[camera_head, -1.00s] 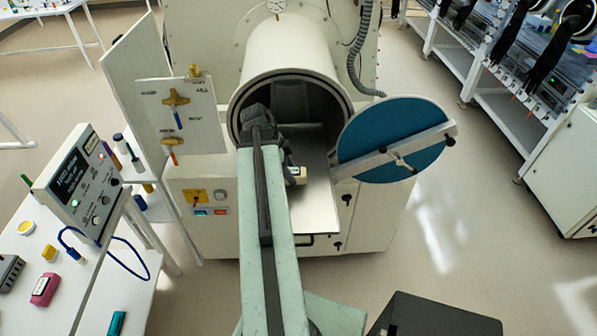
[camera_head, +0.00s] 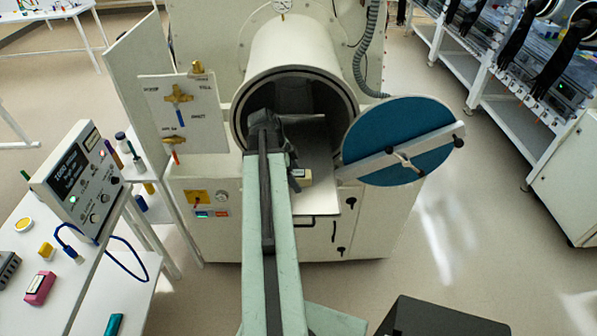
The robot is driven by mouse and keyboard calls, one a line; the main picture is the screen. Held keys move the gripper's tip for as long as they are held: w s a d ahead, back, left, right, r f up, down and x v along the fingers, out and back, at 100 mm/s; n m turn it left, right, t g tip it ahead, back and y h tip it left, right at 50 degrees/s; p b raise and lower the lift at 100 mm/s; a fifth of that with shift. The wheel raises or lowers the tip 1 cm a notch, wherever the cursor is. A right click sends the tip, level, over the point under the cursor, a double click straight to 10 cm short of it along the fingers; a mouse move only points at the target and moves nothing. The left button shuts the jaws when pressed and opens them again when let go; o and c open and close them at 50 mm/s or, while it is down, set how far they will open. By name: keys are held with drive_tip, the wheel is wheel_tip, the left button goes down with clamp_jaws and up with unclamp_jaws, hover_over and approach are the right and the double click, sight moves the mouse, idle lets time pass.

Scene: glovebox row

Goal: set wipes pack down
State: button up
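A small cream block with a dark face, likely the wipes pack (camera_head: 302,177), shows just right of my arm, over the metal tray (camera_head: 322,195) at the mouth of the round chamber (camera_head: 293,85). My gripper (camera_head: 290,180) is mostly hidden behind my own arm. A dark part of it shows against the pack's left side. I cannot tell whether its fingers are shut on the pack, or whether the pack touches the tray.
The round blue chamber door (camera_head: 385,140) stands open at the right of the mouth. A valve panel (camera_head: 185,112) is at the left. A white bench (camera_head: 45,255) with a control box (camera_head: 78,180) stands at lower left. Open floor (camera_head: 450,220) lies to the right.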

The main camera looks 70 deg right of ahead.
drive_tip(key=shift+r, duration=0.1)
idle(0.7)
drive_tip(key=shift+r+p, duration=0.3)
drive_tip(key=shift+p, duration=0.1)
drive_tip(key=p+v, duration=1)
drive_tip(key=v, duration=0.1)
drive_tip(key=shift+w+r+p, duration=0.25)
drive_tip(key=shift+p, duration=0.1)
drive_tip(key=shift+a, duration=0.1)
